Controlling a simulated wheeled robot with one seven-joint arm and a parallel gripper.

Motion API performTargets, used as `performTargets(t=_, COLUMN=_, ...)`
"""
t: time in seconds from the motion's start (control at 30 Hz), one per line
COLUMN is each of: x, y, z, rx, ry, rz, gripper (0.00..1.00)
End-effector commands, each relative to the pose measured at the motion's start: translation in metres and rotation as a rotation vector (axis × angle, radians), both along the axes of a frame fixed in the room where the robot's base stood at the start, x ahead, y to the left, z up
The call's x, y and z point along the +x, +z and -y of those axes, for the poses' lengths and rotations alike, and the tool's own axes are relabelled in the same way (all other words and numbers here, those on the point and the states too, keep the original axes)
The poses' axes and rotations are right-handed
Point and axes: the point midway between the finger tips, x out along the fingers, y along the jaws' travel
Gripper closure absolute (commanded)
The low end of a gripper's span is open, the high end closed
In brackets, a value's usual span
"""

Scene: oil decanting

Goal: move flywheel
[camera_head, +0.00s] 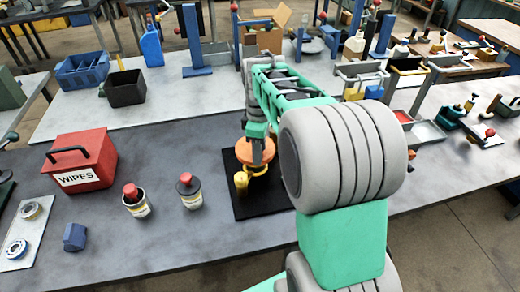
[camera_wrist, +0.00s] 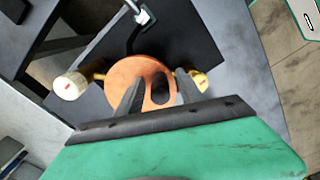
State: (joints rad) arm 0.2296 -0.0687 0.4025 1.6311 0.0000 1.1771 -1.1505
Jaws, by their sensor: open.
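The copper-orange round disc, which looks like the flywheel (camera_head: 254,151), is over the black mat (camera_head: 246,207) on the dark grey table. It also shows in the wrist view (camera_wrist: 138,70), with yellow-gold parts on both sides and a dark slot in its face. My gripper (camera_head: 257,138) is directly above it. In the wrist view my gripper (camera_wrist: 158,78) is open, with its two fingers apart. The left finger overlaps the disc and the right one is near its right edge. I cannot tell whether they touch it. My arm hides part of the mat in the head view.
A red WIPES box (camera_head: 84,163) and two small red-topped jars (camera_head: 137,202) (camera_head: 189,191) stand left of the mat. A blue block (camera_head: 75,238) and a pale plate with rings (camera_head: 25,230) are farther left. The front middle of the table is clear.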

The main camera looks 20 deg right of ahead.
Motion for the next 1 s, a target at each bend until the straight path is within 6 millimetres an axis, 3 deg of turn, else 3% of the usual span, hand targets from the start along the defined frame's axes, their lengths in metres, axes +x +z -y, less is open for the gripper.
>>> performTargets(t=0.17, x=0.001, y=0.008, z=0.000, rx=-0.001, ry=0.000, rz=0.003, gripper=0.56)
performTargets(t=0.53, x=0.000, y=0.073, z=0.000, rx=0.000, ry=0.000, rz=0.001, gripper=0.56)
performTargets(t=1.0, x=-0.002, y=0.078, z=-0.002, rx=-0.001, ry=-0.010, rz=0.004, gripper=0.56)
